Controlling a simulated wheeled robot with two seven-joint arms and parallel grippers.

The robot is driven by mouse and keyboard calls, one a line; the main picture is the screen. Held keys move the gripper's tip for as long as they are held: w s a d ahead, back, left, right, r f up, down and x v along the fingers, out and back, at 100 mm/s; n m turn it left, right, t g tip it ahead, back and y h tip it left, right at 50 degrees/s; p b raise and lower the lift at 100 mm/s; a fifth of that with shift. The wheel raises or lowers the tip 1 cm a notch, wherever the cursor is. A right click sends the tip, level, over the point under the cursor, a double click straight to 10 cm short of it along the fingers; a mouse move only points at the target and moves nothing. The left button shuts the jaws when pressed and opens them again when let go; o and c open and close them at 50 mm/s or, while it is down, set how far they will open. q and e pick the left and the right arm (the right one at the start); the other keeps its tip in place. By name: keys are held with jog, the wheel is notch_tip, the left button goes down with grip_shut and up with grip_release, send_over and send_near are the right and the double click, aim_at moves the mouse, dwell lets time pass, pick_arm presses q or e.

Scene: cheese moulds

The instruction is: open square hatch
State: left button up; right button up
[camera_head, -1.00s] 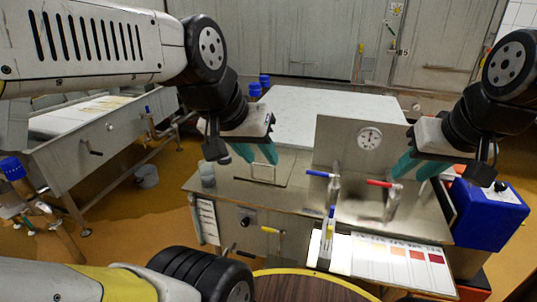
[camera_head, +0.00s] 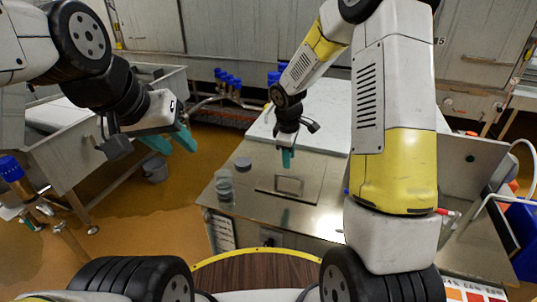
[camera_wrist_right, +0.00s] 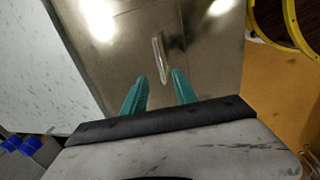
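The square hatch (camera_head: 265,187) lies flat and closed in the metal counter top, with a thin bar handle (camera_head: 287,186) on it. The handle also shows in the right wrist view (camera_wrist_right: 159,58), just beyond my fingertips. My right gripper (camera_head: 287,158) is above the back of the hatch, pointing down. In the wrist view, its teal fingers (camera_wrist_right: 159,75) are apart with nothing between them, and the handle lies roughly in line with the gap. My left gripper (camera_head: 182,150) is open and empty, left of the counter and away from the hatch.
A small clear container (camera_head: 224,185) stands at the counter's left edge, with a dark round lid (camera_head: 243,163) nearby. A white slab surface (camera_head: 325,115) lies behind the hatch. My right arm hides much of the counter's right side. A metal vat (camera_head: 60,150) stands at left.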

aim_at(289, 176)
jog(key=f, duration=0.2)
jog(key=w+f, duration=0.1)
jog(key=f, duration=0.4)
jog(key=shift+w+d+f, duration=0.25)
jog(key=shift+f, duration=0.05)
jog(key=shift+c, duration=0.4)
grip_shut()
dwell(0.7)
